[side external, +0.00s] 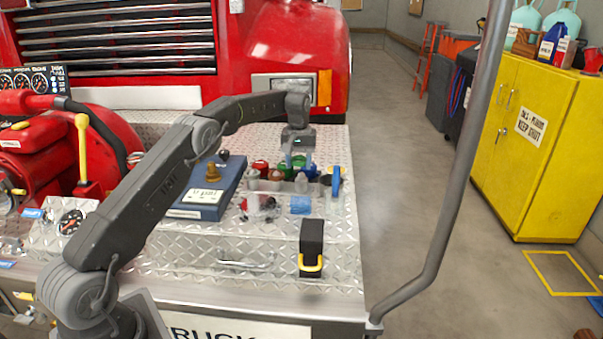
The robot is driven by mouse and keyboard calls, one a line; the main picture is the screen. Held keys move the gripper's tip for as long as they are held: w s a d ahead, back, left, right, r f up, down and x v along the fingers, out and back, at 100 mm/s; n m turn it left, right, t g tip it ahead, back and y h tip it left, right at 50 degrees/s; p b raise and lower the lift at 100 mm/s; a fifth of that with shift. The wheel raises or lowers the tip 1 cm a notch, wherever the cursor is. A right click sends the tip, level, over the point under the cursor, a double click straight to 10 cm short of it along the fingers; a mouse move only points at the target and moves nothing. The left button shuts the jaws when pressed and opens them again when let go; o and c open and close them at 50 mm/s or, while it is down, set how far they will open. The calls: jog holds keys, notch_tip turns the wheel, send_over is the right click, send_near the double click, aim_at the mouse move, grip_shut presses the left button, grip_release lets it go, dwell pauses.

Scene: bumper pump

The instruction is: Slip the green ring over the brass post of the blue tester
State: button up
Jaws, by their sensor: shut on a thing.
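The blue tester (199,211) lies on the tread-plate deck, left of my gripper, with a pale display on its front face. Its brass post (212,174) stands upright on top, and nothing is seen around it. My gripper (299,164) points down over a cluster of small parts to the right of the tester. Its light-blue fingers are shut on a small green thing between them, which looks like the green ring (299,160). The ring is partly hidden by the fingers. I cannot tell whether it is clear of the deck.
Red, green, grey and clear fittings crowd around my gripper. A black block with a yellow handle (311,248) stands near the front edge. A grey pole (455,190) rises at right.

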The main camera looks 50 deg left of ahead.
jog(key=s+a+r, duration=0.1)
jog(key=s+a, duration=0.1)
jog(key=a, duration=0.1)
jog(key=s+a+r+n, duration=0.1)
jog(key=s+a, duration=0.2)
jog(key=s+a+r+n, duration=0.1)
jog(key=s+a, duration=0.2)
jog(key=a, duration=0.1)
jog(key=shift+s+r, duration=0.15)
jog(key=shift+s, duration=0.1)
notch_tip(320, 180, up, 2)
jog(key=n, duration=0.3)
send_over(211, 163)
jog(key=shift+w+a+r, duration=0.1)
jog(key=shift+f, duration=1.95)
jog(key=shift+f, duration=0.2)
jog(key=shift+f, duration=0.25)
jog(key=shift+f, duration=1.1)
jog(key=shift+f, duration=0.3)
jog(key=shift+f, duration=0.3)
